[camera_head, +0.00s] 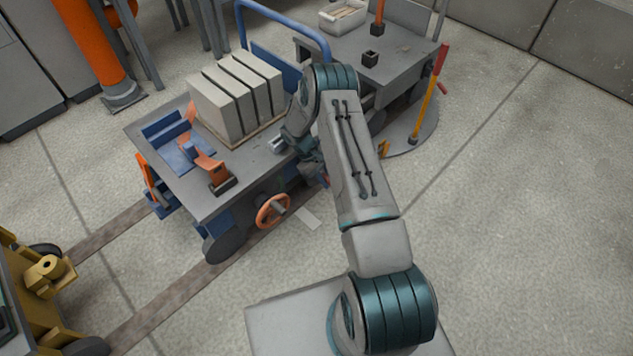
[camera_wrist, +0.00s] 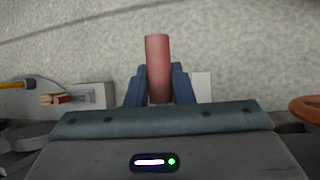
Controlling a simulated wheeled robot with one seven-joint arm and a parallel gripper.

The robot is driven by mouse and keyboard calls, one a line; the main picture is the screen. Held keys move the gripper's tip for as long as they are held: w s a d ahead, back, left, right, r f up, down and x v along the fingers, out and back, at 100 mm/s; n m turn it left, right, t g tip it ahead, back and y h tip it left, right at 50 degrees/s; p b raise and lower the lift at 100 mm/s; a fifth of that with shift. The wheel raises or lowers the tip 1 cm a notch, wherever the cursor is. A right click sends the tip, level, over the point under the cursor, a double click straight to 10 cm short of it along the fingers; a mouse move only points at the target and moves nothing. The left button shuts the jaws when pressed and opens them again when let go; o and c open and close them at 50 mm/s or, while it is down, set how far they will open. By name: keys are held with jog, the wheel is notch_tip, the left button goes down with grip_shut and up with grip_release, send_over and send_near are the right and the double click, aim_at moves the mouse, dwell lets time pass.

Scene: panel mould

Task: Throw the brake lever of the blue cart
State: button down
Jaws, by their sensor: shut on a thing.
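The blue cart (camera_head: 200,205) stands at the left centre in the head view, with a grey top and blue frame. My gripper (camera_wrist: 158,88) is at the cart's near right side, mostly hidden behind my arm in the head view. In the wrist view its two blue fingers are closed around a red cylindrical grip (camera_wrist: 157,52), which sticks up past the fingertips. It looks like the handle of the brake lever. The rest of that lever is hidden by my gripper.
An orange handwheel (camera_head: 272,210) sticks out of the cart's near side, close to my gripper. Grey blocks (camera_head: 225,108) stand on the cart. A grey cart (camera_head: 398,62) is behind, beside a yellow lever with a red grip (camera_head: 428,95). Floor at right is clear.

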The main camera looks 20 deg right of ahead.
jog(key=shift+d+r, duration=0.1)
jog(key=shift+d, duration=0.05)
jog(key=c, duration=1.3)
grip_release()
jog(key=shift+o, duration=0.2)
jog(key=shift+r, duration=0.15)
notch_tip(320, 180, up, 4)
jog(key=shift+r+p, duration=0.15)
jog(key=shift+p, duration=0.95)
jog(key=s+d+r+p, duration=0.3)
jog(key=s+d+r, duration=0.3)
jog(key=d, duration=0.3)
jog(key=shift+s+r, duration=0.2)
jog(key=shift+s, duration=0.65)
